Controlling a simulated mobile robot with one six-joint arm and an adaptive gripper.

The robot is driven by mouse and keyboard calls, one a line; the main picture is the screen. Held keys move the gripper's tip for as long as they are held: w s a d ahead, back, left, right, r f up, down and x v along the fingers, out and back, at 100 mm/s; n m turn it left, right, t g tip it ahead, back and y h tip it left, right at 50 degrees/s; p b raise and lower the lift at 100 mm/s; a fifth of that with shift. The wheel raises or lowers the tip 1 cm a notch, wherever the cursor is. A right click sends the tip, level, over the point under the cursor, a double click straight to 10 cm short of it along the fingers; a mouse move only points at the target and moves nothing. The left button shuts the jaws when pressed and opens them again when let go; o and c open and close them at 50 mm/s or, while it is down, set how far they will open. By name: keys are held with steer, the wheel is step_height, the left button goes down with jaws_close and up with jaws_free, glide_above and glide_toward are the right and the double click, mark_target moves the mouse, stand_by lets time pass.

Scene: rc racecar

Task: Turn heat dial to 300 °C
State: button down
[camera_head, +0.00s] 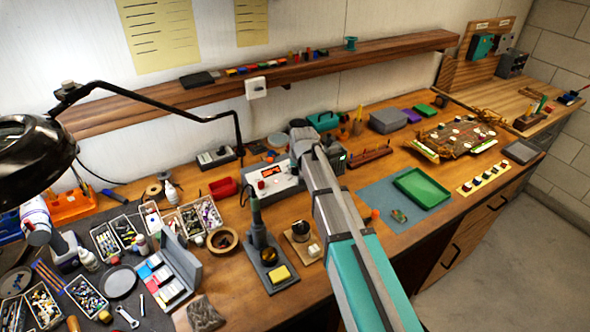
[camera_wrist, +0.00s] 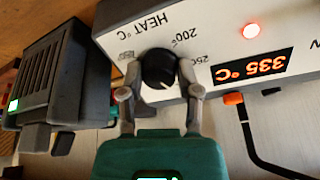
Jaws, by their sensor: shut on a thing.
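The heat dial (camera_wrist: 159,68) is a round black knob with a white pointer mark on the white front panel of the soldering station (camera_wrist: 225,40). In the wrist view the panel appears upside down, with HEAT °C, 200° and part of 250 printed around the dial. The red display (camera_wrist: 252,67) appears to read 335 °C, beside a lit red lamp (camera_wrist: 251,31). My gripper (camera_wrist: 160,80) is shut on the dial, one grey finger on each side. In the head view the station (camera_head: 270,181) stands near the wall, and my arm hides the dial.
A dark box with a green display (camera_wrist: 52,85) stands close beside the station.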

steer(key=shift+c, duration=1.5)
jaws_free()
